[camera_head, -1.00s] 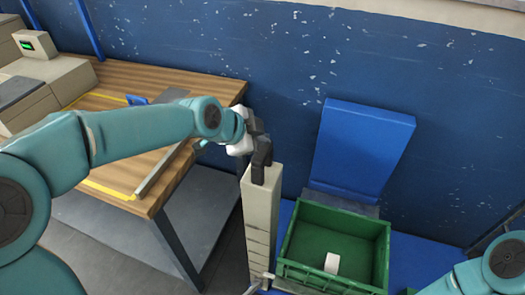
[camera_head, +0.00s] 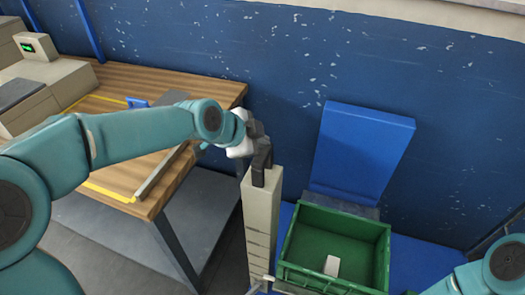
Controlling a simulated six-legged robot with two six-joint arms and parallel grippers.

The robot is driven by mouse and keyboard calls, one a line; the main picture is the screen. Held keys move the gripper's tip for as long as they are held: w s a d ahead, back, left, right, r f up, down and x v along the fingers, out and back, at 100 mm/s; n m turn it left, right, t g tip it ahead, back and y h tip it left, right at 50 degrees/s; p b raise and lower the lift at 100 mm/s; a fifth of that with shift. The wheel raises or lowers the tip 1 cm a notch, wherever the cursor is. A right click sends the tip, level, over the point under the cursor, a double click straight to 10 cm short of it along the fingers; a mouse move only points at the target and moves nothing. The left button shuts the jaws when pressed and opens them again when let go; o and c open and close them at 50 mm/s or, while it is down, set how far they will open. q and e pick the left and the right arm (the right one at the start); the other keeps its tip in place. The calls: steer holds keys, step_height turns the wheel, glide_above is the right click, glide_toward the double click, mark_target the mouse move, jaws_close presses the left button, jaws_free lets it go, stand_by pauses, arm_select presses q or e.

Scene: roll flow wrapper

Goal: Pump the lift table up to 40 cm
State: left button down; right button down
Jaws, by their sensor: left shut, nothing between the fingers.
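A pale beige post (camera_head: 260,222) with markings up its front stands in the middle of the view. A green crate (camera_head: 335,216) stands right of it, with a small white block (camera_head: 331,266) on its floor. Blue surface (camera_head: 421,262) shows around and under the crate; I cannot tell whether it is the lift table. My left gripper (camera_head: 262,168) is shut with nothing between its fingers, pointing down at the top of the post. I cannot tell whether it touches the post. Of my right arm only a teal link shows at the lower right; its gripper is out of view.
A wooden workbench (camera_head: 212,84) with yellow lines stands at the left, with beige machine parts on it. A blue panel (camera_head: 362,150) leans behind the crate. A scuffed blue wall (camera_head: 440,130) closes off the back.

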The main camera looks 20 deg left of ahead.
mark_target(258, 157)
arm_select(q)
steer(key=shift+f, duration=0.1)
stand_by(0.7)
steer(key=shift+f+b, duration=0.35)
steer(key=shift+b, duration=0.35)
steer(key=shift+f+b, duration=2.35)
steer(key=shift+b, duration=0.1)
stand_by(1.7)
steer(key=shift+r, duration=0.1)
steer(key=shift+r+p, duration=1.8)
steer(key=shift+r, duration=0.9)
steer(key=shift+r+p, duration=1.65)
steer(key=shift+r, duration=0.85)
